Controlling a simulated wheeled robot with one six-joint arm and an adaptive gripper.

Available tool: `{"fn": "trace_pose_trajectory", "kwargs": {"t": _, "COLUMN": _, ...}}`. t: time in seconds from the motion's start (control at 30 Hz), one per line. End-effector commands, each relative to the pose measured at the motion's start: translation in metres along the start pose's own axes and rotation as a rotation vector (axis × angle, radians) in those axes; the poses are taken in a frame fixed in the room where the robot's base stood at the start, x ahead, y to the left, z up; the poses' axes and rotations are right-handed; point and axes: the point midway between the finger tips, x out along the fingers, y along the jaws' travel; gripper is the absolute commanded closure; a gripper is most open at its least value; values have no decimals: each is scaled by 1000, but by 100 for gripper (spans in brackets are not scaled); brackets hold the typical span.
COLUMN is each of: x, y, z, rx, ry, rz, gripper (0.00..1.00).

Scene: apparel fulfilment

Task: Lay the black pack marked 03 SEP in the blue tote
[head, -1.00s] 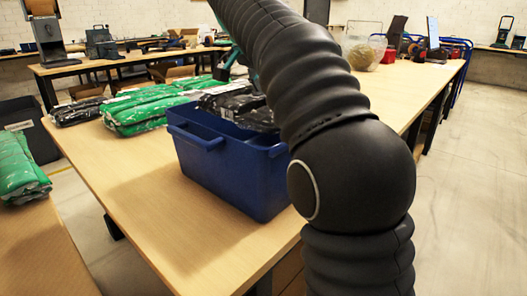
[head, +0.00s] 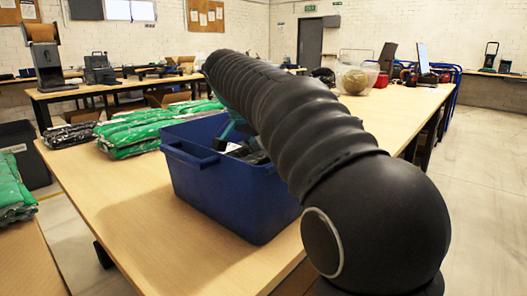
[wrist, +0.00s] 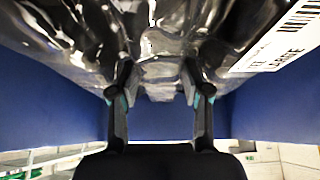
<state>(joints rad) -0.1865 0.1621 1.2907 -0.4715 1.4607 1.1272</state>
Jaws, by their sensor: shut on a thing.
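The blue tote (head: 225,195) stands on the wooden table in the head view. My gripper (wrist: 160,85) is shut on a glossy black pack (wrist: 150,35), which fills the top of the wrist view. A white label (wrist: 280,38) with a barcode and the word LARGE shows on it; no 03 SEP mark is readable. Blue tote walls show on both sides of the gripper in the wrist view. In the head view my gripper reaches down into the tote, and only a little of the pack shows past the rim. Whether the pack touches the tote floor is hidden.
Green packs (head: 135,134) lie on the table behind the tote, with a dark pack (head: 70,134) left of them. More green packs (head: 12,190) lie at the left edge. A black bin (head: 20,145) stands beyond. The table front is clear.

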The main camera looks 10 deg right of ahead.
Motion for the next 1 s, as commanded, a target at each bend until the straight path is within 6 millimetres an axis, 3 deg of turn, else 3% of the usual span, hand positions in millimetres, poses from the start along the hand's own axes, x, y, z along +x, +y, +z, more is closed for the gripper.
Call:
{"fn": "trace_pose_trajectory", "kwargs": {"t": 0.7, "x": 10, "y": 0, "z": 6, "rx": 0, "ry": 1, "rz": 0, "gripper": 95}}
{"fn": "trace_pose_trajectory", "kwargs": {"t": 0.73, "x": 10, "y": 0, "z": 6, "rx": 0, "ry": 0, "rz": 0, "gripper": 45}}
{"fn": "trace_pose_trajectory", "kwargs": {"t": 0.8, "x": 10, "y": 0, "z": 6, "rx": 0, "ry": 0, "rz": 0, "gripper": 28}}
{"fn": "trace_pose_trajectory", "kwargs": {"t": 1.0, "x": 10, "y": 0, "z": 6, "rx": 0, "ry": 0, "rz": 0, "gripper": 28}}
